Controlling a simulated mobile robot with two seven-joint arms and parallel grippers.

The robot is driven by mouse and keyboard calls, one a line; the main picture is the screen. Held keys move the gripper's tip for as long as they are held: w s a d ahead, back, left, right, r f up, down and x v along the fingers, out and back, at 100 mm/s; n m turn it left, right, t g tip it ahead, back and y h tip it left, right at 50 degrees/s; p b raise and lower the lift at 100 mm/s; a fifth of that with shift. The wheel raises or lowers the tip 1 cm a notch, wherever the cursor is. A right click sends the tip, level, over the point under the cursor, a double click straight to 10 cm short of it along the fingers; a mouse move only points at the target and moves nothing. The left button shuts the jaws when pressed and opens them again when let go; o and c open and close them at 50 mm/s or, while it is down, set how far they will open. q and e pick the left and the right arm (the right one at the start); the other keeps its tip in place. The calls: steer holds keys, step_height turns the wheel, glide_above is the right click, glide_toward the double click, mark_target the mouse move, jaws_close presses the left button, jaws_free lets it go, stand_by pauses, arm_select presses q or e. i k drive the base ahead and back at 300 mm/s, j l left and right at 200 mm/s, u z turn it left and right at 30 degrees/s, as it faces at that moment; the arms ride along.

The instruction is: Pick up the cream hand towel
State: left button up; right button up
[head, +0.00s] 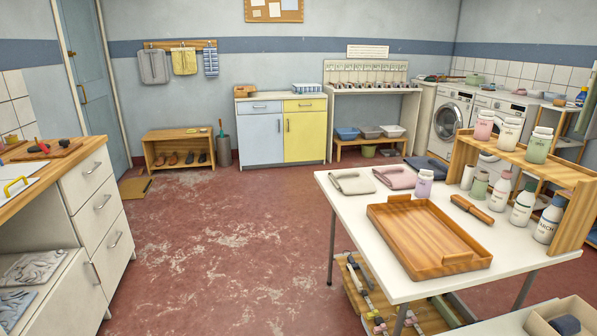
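A folded cream hand towel (352,181) lies flat at the far left corner of the white table (334,197). A folded dusty-pink towel (396,178) lies just right of it, and a folded dark blue cloth (428,167) lies beyond that. Neither of my grippers shows in the head view.
A wooden tray (428,236) fills the table's front middle, with a lilac-labelled bottle (424,184) and a wooden roller (471,209) behind it. A wooden rack (537,162) with several bottles stands at the right. Red floor (230,245) left of the table is clear; a drawer cabinet (92,205) stands at far left.

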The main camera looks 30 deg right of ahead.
mark_target(351, 182)
steer(key=i+l+z, duration=0.1)
steer(key=i+z, duration=0.25)
steer(key=i, duration=0.35)
steer(key=i+j+z, duration=0.15)
steer(key=i+z, duration=0.2)
steer(key=i, duration=0.4)
steer(key=i+z, duration=0.4)
steer(key=i+j+z, duration=0.2)
steer(key=z, duration=0.15)
steer(key=i+j+z, duration=0.2)
steer(key=z, duration=0.2)
steer(key=i+j+z, duration=0.35)
